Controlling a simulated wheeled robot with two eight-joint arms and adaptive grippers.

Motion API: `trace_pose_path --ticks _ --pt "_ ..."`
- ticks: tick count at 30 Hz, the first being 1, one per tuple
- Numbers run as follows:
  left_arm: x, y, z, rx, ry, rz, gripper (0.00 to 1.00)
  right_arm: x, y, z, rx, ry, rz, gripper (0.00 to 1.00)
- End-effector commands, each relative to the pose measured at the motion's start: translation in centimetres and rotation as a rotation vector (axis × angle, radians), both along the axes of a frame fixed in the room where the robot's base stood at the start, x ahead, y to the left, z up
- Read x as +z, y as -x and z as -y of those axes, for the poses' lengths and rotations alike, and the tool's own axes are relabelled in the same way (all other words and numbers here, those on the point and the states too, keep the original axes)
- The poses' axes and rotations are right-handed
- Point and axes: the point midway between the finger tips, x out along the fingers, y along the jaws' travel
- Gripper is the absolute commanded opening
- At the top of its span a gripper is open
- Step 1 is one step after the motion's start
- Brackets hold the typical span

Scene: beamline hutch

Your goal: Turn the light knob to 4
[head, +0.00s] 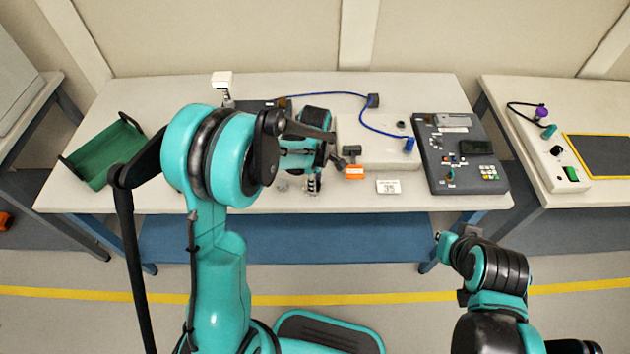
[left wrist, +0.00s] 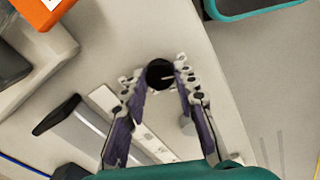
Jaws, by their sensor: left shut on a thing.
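The light knob is a round black knob (left wrist: 160,74) with a pale pointer line, seen in the left wrist view. My left gripper (left wrist: 158,78) has one finger on each side of it and is shut on it. In the head view my left gripper (head: 313,184) reaches down at the front edge of the middle table; the knob is hidden there by the gripper. I cannot read any scale marks around the knob. My right arm is at the lower right of the head view, away from the table, and its gripper fingers do not show.
The middle table (head: 110,200) bears a green tray (head: 105,155), an orange-labelled block (head: 354,172), a card reading 35 (head: 388,186), a blue cable (head: 375,128) and a dark control panel (head: 440,135). A second table with a purple-topped item (head: 541,112) stands right.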

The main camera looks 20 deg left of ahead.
Motion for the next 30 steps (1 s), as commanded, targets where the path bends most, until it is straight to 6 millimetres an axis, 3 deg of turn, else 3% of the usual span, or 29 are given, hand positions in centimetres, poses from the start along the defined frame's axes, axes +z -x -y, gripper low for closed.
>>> trace_pose_path --ticks 30 --pt "-0.02 0.01 0.0 -0.963 0.0 0.0 0.0 -0.37 0.0 0.0 0.0 0.0 0.0 0.0"
